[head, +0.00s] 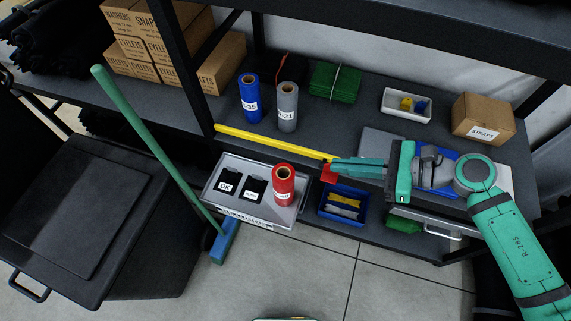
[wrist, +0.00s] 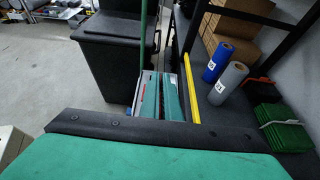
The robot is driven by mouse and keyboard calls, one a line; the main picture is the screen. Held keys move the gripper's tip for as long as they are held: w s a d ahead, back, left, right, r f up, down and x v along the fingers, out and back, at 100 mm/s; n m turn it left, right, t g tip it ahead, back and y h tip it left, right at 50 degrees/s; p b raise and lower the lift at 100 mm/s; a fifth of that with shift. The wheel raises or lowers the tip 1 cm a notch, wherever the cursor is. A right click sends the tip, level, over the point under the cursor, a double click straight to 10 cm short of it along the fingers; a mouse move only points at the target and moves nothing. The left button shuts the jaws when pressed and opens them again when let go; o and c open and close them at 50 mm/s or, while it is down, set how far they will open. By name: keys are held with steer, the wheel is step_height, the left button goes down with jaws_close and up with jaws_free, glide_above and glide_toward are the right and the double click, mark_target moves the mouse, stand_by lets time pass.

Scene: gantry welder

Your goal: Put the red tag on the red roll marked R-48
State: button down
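The red roll (head: 283,186) stands upright at the right end of a grey tray (head: 234,204); its white label is small and partly legible. My gripper (head: 332,170) is shut on the red tag (head: 328,175), holding it at the fingertips, right of and slightly above the red roll in the picture, apart from it. In the wrist view, the two fingers (wrist: 160,98) are close together, with a sliver of red beside them. The red roll is not clearly visible in that view.
A blue roll (head: 249,98) and a grey roll (head: 287,106) stand on the shelf behind the yellow edge strip (head: 270,141). A white tray (head: 406,104) holds yellow and blue pieces. A blue bin (head: 345,206) sits below my gripper. A green broom handle (head: 150,140) leans at left.

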steer(key=w+a+f, duration=0.2)
steer(key=a+f, duration=0.1)
steer(key=w+a+f, duration=0.3)
steer(key=a, duration=0.1)
steer(key=w+a+f, duration=0.2)
steer(key=a+f, duration=0.1)
steer(key=a, duration=0.1)
steer(key=shift+w+f, duration=0.15)
steer(key=shift+w, duration=0.2)
steer(key=f, duration=0.3)
steer(key=shift+w+a+f, duration=0.2)
steer(key=shift+w+f, duration=0.1)
steer(key=shift+w, duration=0.1)
steer(key=shift+s+d, duration=0.15)
steer(key=shift+d, duration=0.05)
steer(key=c, duration=2.3)
jaws_free()
steer(key=shift+a, duration=0.25)
steer(key=shift+o, duration=1.4)
steer(key=shift+a, duration=0.1)
steer(key=shift+s, duration=0.1)
